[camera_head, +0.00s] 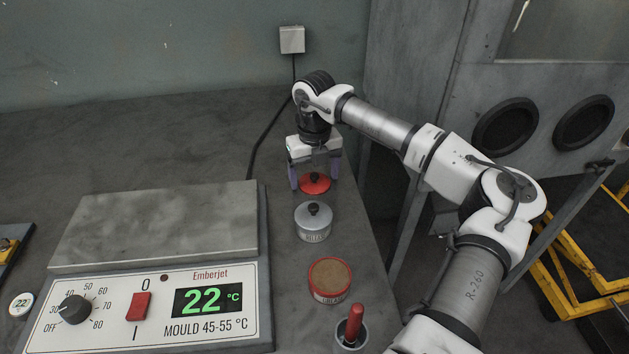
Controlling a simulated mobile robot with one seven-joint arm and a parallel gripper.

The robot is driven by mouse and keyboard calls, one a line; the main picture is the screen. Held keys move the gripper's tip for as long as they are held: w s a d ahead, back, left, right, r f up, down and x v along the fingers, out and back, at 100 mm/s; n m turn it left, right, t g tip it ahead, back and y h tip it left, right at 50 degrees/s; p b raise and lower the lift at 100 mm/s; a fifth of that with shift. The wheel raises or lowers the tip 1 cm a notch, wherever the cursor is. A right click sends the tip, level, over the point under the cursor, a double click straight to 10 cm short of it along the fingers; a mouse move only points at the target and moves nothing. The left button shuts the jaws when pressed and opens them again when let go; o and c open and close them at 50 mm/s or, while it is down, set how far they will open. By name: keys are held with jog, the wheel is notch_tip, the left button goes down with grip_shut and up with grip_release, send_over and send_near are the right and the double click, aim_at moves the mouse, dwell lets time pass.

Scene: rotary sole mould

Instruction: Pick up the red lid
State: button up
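The red lid (315,184) with a small black knob lies toward the back right of the dark bench. My gripper (315,184) points down over it, with one finger on the lid's left and one on its right. The fingers are spread apart around the lid. A small gap seems to show on each side, though contact is hard to judge from this angle. The lid appears to be at bench level.
A grey-lidded tin (313,224) stands just in front of the lid. An open red tin (330,280) with brown contents and a red-handled tool in a cup (353,328) stand nearer. The Emberjet heating plate (160,225) fills the left. A grey cabinet (490,60) stands at right.

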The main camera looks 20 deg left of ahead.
jog(key=c, duration=0.7)
